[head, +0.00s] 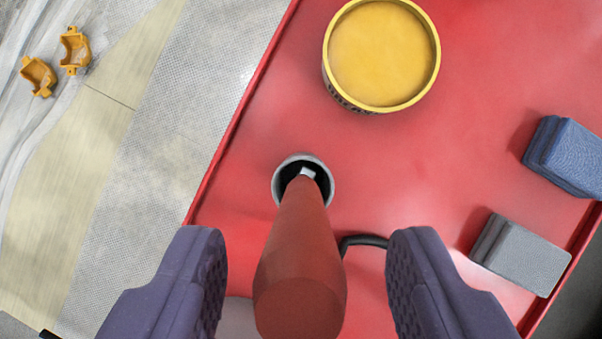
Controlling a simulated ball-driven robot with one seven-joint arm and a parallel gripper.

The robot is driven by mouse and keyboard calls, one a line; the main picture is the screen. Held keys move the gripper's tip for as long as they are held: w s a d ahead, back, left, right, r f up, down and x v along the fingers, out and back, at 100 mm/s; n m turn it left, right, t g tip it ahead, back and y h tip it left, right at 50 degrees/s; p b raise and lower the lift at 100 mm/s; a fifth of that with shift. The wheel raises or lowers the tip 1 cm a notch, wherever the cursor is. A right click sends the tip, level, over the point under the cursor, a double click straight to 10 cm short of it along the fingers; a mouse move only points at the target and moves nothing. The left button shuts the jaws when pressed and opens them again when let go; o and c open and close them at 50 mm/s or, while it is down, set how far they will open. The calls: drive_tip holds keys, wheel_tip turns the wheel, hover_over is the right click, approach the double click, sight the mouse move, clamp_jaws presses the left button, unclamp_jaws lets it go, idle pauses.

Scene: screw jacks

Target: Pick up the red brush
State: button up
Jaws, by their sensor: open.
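The red brush (300,255) has a thick red handle that points up toward the camera, its blunt end at the bottom middle. Its narrow far end meets a small silver piece inside a dark round opening with a grey rim (282,166). I cannot tell whether that is a cup or part of the brush. My gripper (308,243) is open, with one purple ridged finger on each side of the handle. Gaps show between the handle and both fingers, so neither appears to touch it.
A red tray or tabletop (440,150) lies below. On it are a yellow round tin (382,55), a blue block (568,158), a grey block (522,254) and a black curved rod (364,240). Two orange parts (56,62) lie on the floor at left.

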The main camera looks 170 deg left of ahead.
sight(301, 201)
drive_tip(key=b+x, duration=0.1)
drive_tip(key=x, duration=0.3)
drive_tip(key=shift+w+a+f+b, duration=0.1)
drive_tip(key=shift+w+f+b, duration=0.1)
drive_tip(key=shift+f+b, duration=0.1)
drive_tip(key=shift+s+r, duration=0.1)
drive_tip(key=shift+r, duration=0.05)
clamp_jaws()
